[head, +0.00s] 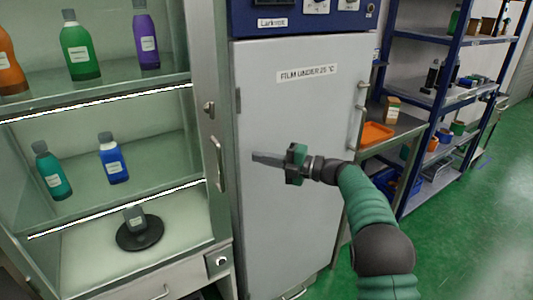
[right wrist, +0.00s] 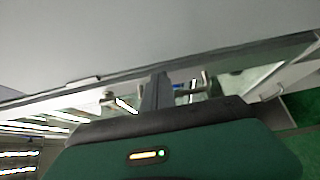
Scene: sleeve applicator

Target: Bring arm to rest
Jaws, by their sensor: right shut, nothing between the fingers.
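My right arm comes in from the lower right of the head view. Its gripper (head: 268,158) is shut and empty, with the fingers pointing left in front of the grey cabinet door. In the right wrist view the shut fingers (right wrist: 155,92) stand up from the green gripper body, with nothing held. My left gripper does not show in either view.
The grey cabinet (head: 290,110) stands close behind my right gripper. Left of it, a lit glass cabinet holds several bottles, among them a green bottle (head: 80,48) and a blue bottle (head: 112,158). An orange tray (head: 376,134) and blue shelving stand right. Green floor is open at far right.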

